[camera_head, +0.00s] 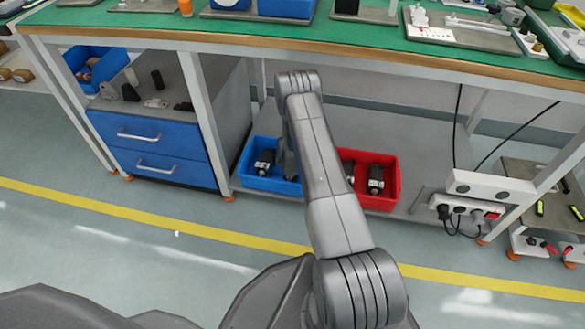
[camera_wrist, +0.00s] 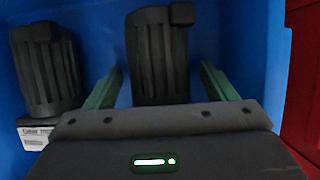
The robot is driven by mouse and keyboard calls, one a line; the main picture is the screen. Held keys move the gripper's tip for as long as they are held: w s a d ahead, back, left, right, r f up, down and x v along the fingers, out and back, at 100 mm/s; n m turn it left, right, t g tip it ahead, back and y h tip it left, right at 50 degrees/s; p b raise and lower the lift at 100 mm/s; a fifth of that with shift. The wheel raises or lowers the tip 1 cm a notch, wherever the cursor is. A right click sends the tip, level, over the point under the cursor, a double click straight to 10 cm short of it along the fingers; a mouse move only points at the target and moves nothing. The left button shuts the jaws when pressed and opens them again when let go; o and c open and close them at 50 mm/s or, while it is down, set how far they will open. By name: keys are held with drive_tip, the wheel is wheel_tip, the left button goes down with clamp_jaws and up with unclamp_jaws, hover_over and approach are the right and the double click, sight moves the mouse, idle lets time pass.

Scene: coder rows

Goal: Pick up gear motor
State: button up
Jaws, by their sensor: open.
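In the wrist view a black ribbed gear motor (camera_wrist: 157,60) lies in the blue bin (camera_wrist: 228,40). My gripper (camera_wrist: 160,88) is open, with one green finger on each side of this motor's near part. Gaps show between the fingers and the motor. A second black motor (camera_wrist: 46,68) with a white label lies to the left in the same bin. In the head view the blue bin (camera_head: 245,179) stands on the lower shelf, with one motor (camera_head: 265,162) visible at its left. My arm hides the bin's right part and my gripper's tips there.
A red bin (camera_head: 385,202) with black motors (camera_head: 375,180) stands right beside the blue bin. The green-topped workbench (camera_head: 350,42) overhangs the shelf. A blue drawer unit (camera_head: 160,150) is at the left, and a white power strip (camera_head: 490,187) at the right.

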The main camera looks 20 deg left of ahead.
drive_tip(key=shift+r, duration=0.1)
drive_tip(key=c, duration=1.1)
wheel_tip(320, 180, up, 9)
drive_tip(key=p, duration=0.4)
drive_tip(key=shift+f+p, duration=0.2)
drive_tip(key=shift+p, duration=0.1)
drive_tip(key=shift+r+p, duration=0.4)
drive_tip(key=shift+r, duration=0.3)
